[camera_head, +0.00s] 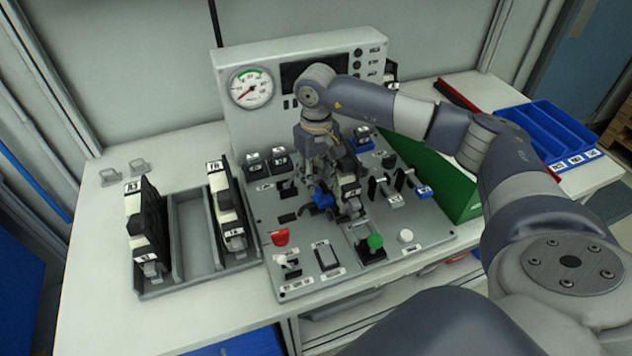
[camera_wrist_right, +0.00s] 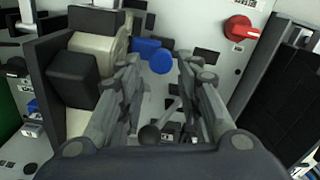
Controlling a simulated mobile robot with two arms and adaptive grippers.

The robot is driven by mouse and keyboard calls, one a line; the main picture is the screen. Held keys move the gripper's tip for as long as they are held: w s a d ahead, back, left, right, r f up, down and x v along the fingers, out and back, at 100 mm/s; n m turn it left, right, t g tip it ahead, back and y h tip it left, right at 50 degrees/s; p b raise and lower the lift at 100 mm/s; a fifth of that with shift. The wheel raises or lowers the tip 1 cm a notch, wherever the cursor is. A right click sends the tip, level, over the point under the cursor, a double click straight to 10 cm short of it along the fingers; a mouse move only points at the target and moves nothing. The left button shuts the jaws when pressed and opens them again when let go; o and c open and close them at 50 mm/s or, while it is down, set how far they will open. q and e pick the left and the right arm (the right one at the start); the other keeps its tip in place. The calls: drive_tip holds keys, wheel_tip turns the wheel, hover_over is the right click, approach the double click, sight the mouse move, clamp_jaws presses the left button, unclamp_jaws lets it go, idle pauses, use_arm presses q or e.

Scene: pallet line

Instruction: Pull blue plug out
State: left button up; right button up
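A blue piece, which looks like the blue plug (camera_head: 320,197), shows on the grey control panel (camera_head: 300,225), partly covered by my right gripper. In the right wrist view, a blue block (camera_wrist_right: 146,46) with a rounded blue end (camera_wrist_right: 162,63) sits beyond and between the fingertips. My right gripper (camera_wrist_right: 158,68) is open, its two fingers apart, with no clear contact on the blue piece. In the head view the right gripper (camera_head: 330,185) points down over the panel middle. Another blue piece (camera_head: 364,143) sits further back on the panel. My left gripper is not in view.
A grey rack (camera_head: 185,280) with black-and-white modules stands left of the panel. Right are a green box (camera_head: 440,178) and a blue tray (camera_head: 550,125). A red knob (camera_head: 280,237), a green knob (camera_head: 375,241) and several levers stick up. A gauge (camera_head: 250,87) is behind.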

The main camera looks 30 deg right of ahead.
drive_tip(key=shift+f+p, duration=0.3)
drive_tip(key=shift+f, duration=1.55)
clamp_jaws()
drive_tip(key=shift+w+a+f+b, duration=0.1)
drive_tip(key=shift+w+a+b, duration=0.1)
drive_tip(key=shift+a+b, duration=0.4)
drive_tip(key=shift+w+a+b, duration=0.15)
drive_tip(key=shift+a+b, duration=0.2)
drive_tip(key=shift+a, duration=0.6)
unclamp_jaws()
drive_tip(key=shift+a, duration=0.1)
